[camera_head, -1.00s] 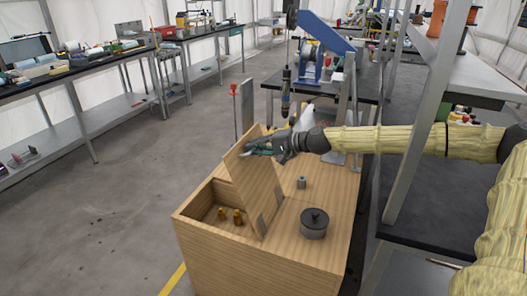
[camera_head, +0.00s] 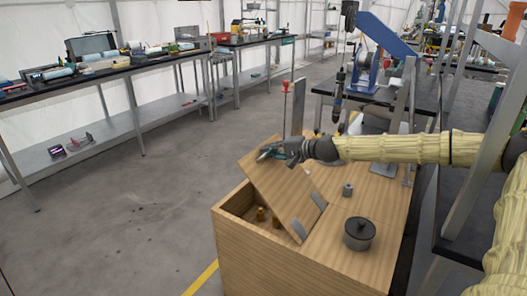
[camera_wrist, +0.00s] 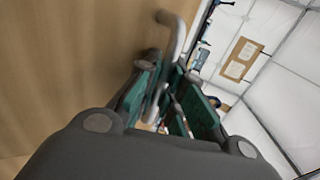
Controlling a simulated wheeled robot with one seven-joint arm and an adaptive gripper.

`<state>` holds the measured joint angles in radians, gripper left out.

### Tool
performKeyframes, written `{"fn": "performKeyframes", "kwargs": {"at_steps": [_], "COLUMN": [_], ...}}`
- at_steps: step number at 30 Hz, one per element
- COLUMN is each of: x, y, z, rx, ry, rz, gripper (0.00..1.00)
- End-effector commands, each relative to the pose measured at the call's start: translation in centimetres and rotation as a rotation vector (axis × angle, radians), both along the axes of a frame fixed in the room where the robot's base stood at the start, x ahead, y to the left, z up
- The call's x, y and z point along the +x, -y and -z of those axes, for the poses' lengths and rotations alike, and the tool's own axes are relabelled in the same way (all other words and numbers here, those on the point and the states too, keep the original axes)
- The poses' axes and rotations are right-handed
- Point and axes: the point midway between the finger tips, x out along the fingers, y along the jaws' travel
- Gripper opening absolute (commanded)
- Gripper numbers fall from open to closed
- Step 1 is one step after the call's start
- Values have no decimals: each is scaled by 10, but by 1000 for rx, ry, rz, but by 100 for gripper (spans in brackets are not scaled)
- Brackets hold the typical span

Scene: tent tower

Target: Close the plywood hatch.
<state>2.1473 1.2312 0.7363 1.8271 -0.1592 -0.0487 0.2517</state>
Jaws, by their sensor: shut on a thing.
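The plywood hatch (camera_head: 285,185) is hinged along its right side on top of a wooden cabinet (camera_head: 265,258). It stands tilted, partly open, over a compartment on the left of the cabinet top. Two grey hinge plates (camera_head: 309,215) show at its lower right edge. My gripper (camera_head: 266,153) is at the hatch's upper edge, shut on a metal handle (camera_wrist: 178,40). In the wrist view the hatch's wooden face (camera_wrist: 70,60) fills the left, with the handle between my green finger pads. Two brass-coloured pieces (camera_head: 262,214) sit inside the compartment.
A drill stand (camera_head: 365,70) is on the bench behind. The floor left of the cabinet is clear.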

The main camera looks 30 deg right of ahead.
Motion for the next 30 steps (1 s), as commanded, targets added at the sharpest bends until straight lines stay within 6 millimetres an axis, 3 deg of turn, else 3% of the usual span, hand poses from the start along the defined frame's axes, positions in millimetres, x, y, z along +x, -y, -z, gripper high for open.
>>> {"fn": "performKeyframes", "kwargs": {"at_steps": [12, 13, 17, 30], "x": [-3, -3, -2, -3], "y": [3, 2, 2, 4], "z": [7, 7, 5, 1], "rx": [-2, -2, -2, -1], "ry": [-6, -6, -5, -1], "rz": [2, 2, 1, 3], "gripper": [0, 11, 32, 32]}}
